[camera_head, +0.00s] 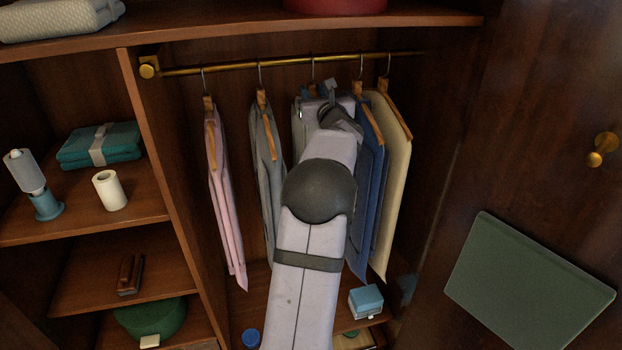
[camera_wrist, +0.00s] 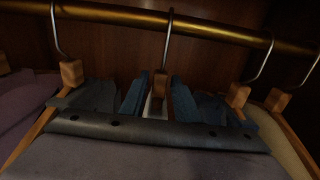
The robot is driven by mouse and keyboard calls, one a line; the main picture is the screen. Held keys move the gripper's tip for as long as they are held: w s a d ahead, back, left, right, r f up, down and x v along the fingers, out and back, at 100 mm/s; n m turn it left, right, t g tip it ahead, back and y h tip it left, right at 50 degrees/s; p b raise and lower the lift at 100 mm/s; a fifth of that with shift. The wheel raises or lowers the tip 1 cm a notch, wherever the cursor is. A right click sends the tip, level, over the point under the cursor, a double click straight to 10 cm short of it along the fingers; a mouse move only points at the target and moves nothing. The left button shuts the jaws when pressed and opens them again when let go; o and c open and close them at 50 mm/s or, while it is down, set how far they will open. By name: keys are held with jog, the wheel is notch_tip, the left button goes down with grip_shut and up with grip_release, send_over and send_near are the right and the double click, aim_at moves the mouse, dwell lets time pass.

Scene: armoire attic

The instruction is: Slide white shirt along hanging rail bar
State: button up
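A brass hanging rail (camera_head: 235,67) runs across the closet and also crosses the top of the wrist view (camera_wrist: 220,28). Several garments hang from it. The middle hanger (camera_wrist: 161,85) is upright, with a sliver of white cloth, likely the white shirt (camera_wrist: 155,107), below it. My arm hides most of that garment in the head view. My gripper (camera_wrist: 158,98) is at this hanger, just below the rail, with one blue-dark finger on each side of its wooden neck. The fingers are apart, with narrow gaps to the wood; firm contact is not visible.
A pink garment (camera_head: 222,190) and a grey one (camera_head: 266,145) hang left of my arm. A blue one (camera_head: 369,190) and a cream one (camera_head: 394,165) hang close on the right. Open rail lies between the left hangers. A light-blue box (camera_head: 366,300) stands below.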

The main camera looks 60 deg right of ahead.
grip_shut()
jog(key=shift+r, duration=0.1)
jog(key=shift+r, duration=0.25)
jog(key=shift+w+a+f+b, duration=0.1)
jog(key=shift+w+a+b, duration=0.55)
jog(key=shift+b, duration=0.5)
jog(key=shift+w+a+b, duration=1.2)
jog(key=shift+b, duration=0.15)
jog(key=shift+f+b, duration=0.1)
jog(key=shift+b, duration=0.35)
